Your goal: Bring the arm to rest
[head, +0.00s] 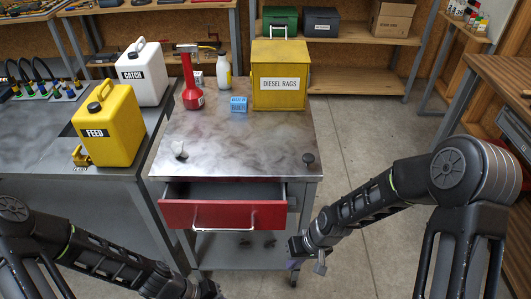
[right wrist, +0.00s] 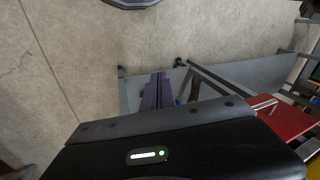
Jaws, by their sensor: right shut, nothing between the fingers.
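My right arm reaches in from the right in the head view. Its gripper (head: 308,254) hangs low beside the right front of the metal cart (head: 235,148), apart from the drawer handle. In the right wrist view its fingers (right wrist: 159,88) are together with nothing between them. My left arm comes in from the lower left, and its gripper (head: 210,290) is at the bottom edge, partly cut off, so its jaws cannot be judged. The cart's red drawer (head: 225,214) is pulled open and looks empty inside; it also shows in the right wrist view (right wrist: 292,118).
Yellow FEED (head: 110,125) and white CATCH (head: 142,73) jugs stand on the left bench. Floor (head: 365,140) right of the cart is clear.

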